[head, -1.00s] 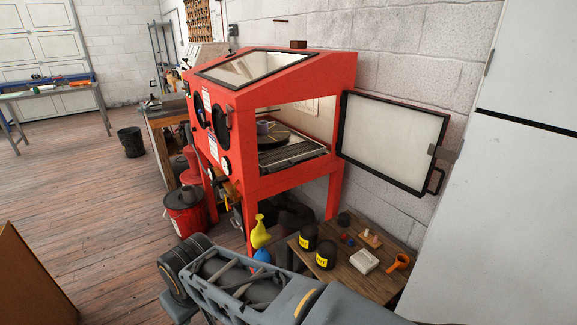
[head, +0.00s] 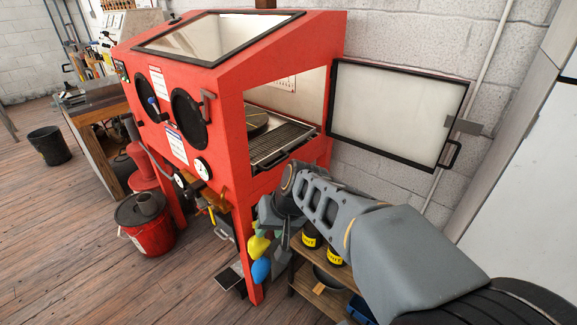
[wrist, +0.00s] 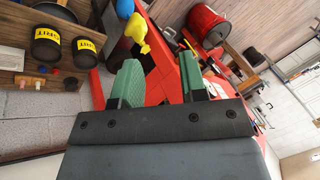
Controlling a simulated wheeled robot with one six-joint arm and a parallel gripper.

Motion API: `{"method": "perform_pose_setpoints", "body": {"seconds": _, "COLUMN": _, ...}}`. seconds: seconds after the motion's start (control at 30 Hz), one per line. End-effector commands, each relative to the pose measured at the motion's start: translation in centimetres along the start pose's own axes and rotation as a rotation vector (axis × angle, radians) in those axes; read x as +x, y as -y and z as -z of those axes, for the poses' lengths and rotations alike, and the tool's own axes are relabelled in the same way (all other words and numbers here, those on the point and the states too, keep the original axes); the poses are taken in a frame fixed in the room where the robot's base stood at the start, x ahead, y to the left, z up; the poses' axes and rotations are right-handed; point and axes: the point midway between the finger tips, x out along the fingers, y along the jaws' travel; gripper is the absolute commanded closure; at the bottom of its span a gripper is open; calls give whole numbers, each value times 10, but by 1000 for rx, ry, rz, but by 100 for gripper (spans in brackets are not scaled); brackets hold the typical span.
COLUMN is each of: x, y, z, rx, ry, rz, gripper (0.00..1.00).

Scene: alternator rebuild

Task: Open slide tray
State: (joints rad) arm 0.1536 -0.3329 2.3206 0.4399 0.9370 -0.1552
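The slide tray (head: 270,163) is a metal tray with a slatted grate inside the red blast cabinet (head: 235,105). A round dark turntable (head: 255,122) sits toward its back. The tray shows through the open side of the cabinet in the head view. The side door (head: 395,110) stands swung open to the right. My gripper is low in front of the cabinet's open side, apart from the tray, and my own arm partly hides it in the head view. In the wrist view its two green fingers (wrist: 161,80) are spread with nothing between them. The tray is not clear in that view.
A wooden side table (head: 305,275) with black tubs (head: 311,236) stands below the open side. A red bucket (head: 152,235) stands at left. Open floor lies front left.

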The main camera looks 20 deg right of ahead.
Motion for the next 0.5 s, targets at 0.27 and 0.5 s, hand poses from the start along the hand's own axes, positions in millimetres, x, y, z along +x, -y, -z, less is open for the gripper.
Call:
{"method": "perform_pose_setpoints", "body": {"seconds": 0.27, "x": 49, "y": -56, "z": 136, "rx": 449, "ry": -187, "rz": 480, "gripper": 61}}
{"method": "perform_pose_setpoints", "body": {"seconds": 0.5, "x": 51, "y": -137, "z": 217, "rx": 671, "ry": -435, "rz": 733, "gripper": 61}}
